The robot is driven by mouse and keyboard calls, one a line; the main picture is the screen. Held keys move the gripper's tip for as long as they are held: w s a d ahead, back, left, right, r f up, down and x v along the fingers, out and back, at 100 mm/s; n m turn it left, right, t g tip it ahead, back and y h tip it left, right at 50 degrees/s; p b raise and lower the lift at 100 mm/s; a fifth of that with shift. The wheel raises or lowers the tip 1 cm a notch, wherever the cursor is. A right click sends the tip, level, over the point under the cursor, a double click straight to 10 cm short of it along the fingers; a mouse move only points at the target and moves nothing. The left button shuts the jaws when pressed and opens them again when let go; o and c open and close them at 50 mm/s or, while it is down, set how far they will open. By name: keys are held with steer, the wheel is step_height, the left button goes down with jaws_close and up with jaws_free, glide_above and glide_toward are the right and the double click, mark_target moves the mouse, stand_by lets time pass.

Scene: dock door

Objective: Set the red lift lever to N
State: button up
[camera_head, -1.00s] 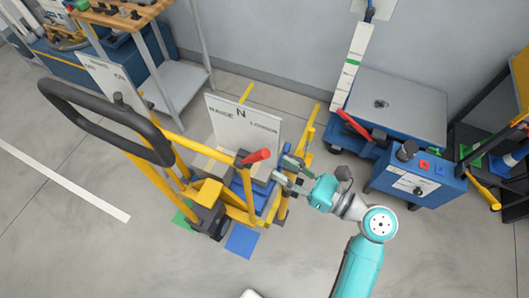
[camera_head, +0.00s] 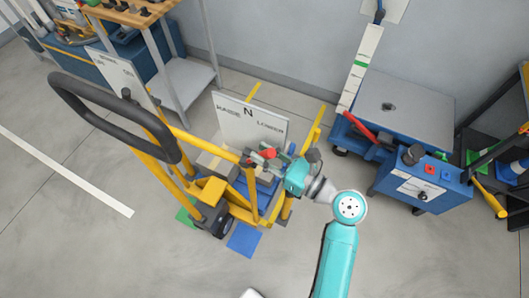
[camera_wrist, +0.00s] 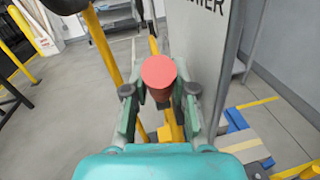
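The red lift lever's grip (camera_head: 269,153) shows on the yellow pallet truck, in front of a white plate (camera_head: 240,117) marked RAISE, N and LOWER. In the head view the grip leans right, toward the LOWER side; its exact setting is hard to tell. My gripper (camera_head: 266,158) is at the lever, coming from the right. In the wrist view the round red end of the lever (camera_wrist: 158,72) sits between my two fingers (camera_wrist: 159,98), with narrow gaps visible on both sides. The fingers look open around it. Part of the lever is hidden by the gripper in the head view.
The truck's black loop handle (camera_head: 110,110) and yellow posts stand left of my gripper. A blue lift table (camera_head: 400,110) with its own red lever (camera_head: 359,127) and a control box (camera_head: 425,182) stand right. A workbench (camera_head: 180,75) is behind. Front floor is clear.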

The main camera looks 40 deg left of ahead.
mark_target(249, 158)
jaws_close()
steer(key=shift+a, duration=0.1)
steer(key=shift+s+a+r+h, duration=0.15)
steer(key=shift+a+r+h, duration=0.25)
steer(key=shift+a+h, duration=0.3)
steer(key=shift+s+a+r+h, duration=0.15)
steer(key=shift+a+r+h, duration=0.3)
steer(key=shift+h, duration=0.45)
steer(key=shift+s+a+r+n+t+h, duration=0.1)
steer(key=shift+a+n+t+h, duration=0.05)
steer(key=shift+a+h, duration=0.3)
steer(key=shift+s+a+n+t+h, duration=0.1)
steer(key=shift+a+n+t+h, duration=0.05)
steer(key=shift+a+h, duration=0.3)
steer(key=shift+s+a+h, duration=0.15)
steer(key=shift+a+h, duration=0.55)
steer(key=shift+h, duration=0.2)
